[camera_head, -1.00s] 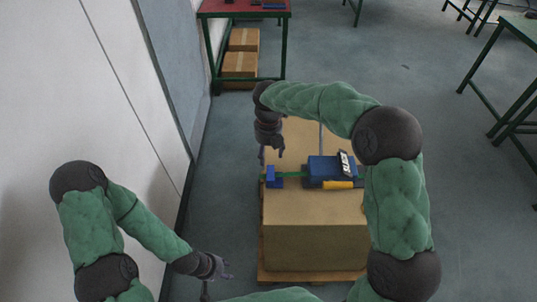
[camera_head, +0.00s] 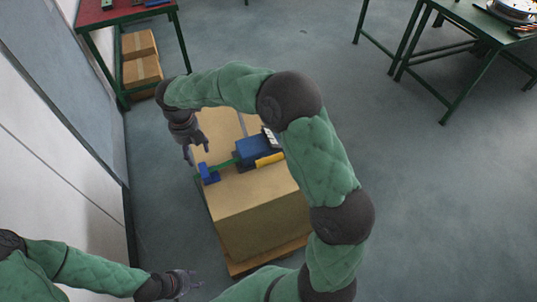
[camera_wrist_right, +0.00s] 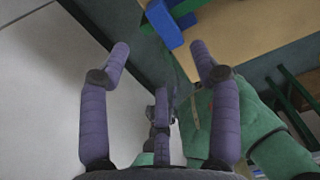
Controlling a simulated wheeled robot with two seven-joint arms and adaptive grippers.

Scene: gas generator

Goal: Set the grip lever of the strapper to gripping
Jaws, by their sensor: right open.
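The blue strapper (camera_head: 254,150) lies on top of a large cardboard box (camera_head: 250,200). It has a yellow bar (camera_head: 270,159) on its near side, and a green strip (camera_head: 224,164) runs left from it to a smaller blue block (camera_head: 208,174). I cannot make out the grip lever or its setting. My right gripper (camera_head: 197,155) is open and empty at the box's left edge, near the small block.
The box stands on a wooden pallet (camera_head: 262,256). A wall (camera_head: 50,150) runs along the left. A red-topped table (camera_head: 122,12) and cardboard boxes (camera_head: 140,62) are behind. A green table (camera_head: 480,30) is at the back right. The floor on the right is clear.

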